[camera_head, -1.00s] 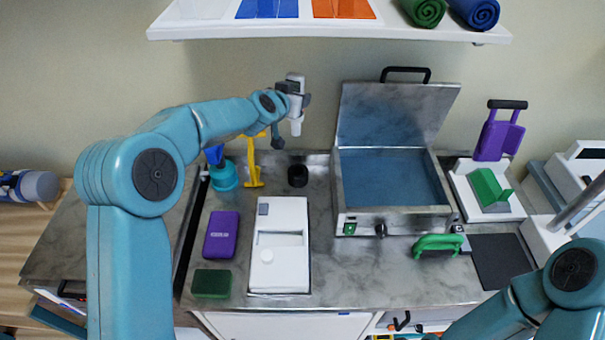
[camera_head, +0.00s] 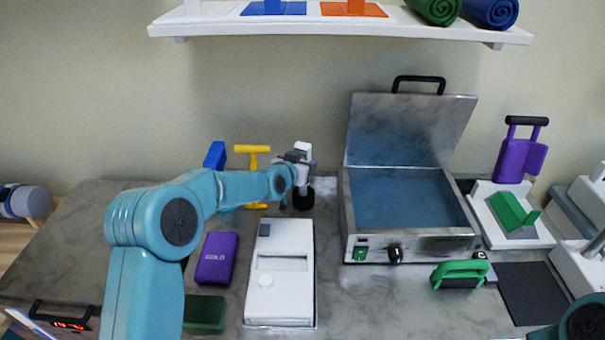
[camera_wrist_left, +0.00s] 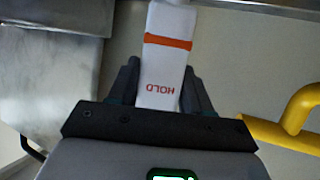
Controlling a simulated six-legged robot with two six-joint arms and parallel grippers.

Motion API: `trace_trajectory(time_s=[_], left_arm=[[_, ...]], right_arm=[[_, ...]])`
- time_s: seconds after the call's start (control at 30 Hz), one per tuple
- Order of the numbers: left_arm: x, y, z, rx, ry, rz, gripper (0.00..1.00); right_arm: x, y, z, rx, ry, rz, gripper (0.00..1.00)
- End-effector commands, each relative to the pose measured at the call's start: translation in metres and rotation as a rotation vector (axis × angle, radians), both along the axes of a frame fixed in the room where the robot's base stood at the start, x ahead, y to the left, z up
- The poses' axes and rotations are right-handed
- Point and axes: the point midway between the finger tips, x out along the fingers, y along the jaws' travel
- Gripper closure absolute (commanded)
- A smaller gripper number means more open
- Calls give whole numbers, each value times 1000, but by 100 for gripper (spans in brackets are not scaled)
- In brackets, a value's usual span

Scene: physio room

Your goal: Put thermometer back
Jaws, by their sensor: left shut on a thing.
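My left gripper (camera_head: 298,161) is shut on the thermometer (camera_head: 303,149), a white handheld thing at the back of the counter. In the left wrist view the thermometer (camera_wrist_left: 167,60) sits between the fingers, showing an orange band and the word HOLD. A small black round holder (camera_head: 304,200) stands on the counter directly below the gripper. The thermometer's lower end is hidden by the gripper, so I cannot tell whether it touches or enters the holder. My right gripper is out of view; only part of that arm shows at the lower right.
A yellow-handled tool (camera_head: 253,150) and a blue-topped item (camera_head: 215,155) stand just left of the gripper. A white device (camera_head: 280,290) and purple box (camera_head: 216,258) lie in front. An open metal bath (camera_head: 470,240) stands close on the right. The shelf (camera_head: 340,24) hangs above.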

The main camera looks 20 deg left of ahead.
Motion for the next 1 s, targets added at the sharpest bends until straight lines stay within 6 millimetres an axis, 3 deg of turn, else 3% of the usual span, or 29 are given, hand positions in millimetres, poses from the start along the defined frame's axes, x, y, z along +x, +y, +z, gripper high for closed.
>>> trace_trajectory(time_s=[0.17, 0.57, 0.6, 0.67, 1.0], left_arm=[[1, 0, -26, 0, 2, 0, 100], [1, 0, -32, 1, 0, 0, 100], [0, 0, -31, 1, 1, 0, 45], [0, 0, -30, 1, 1, 0, 26], [1, 0, -27, 1, 1, 0, 26]], right_arm=[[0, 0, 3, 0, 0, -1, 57], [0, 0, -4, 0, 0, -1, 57], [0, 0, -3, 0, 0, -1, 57], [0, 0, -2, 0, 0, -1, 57], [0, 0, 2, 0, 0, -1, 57]])
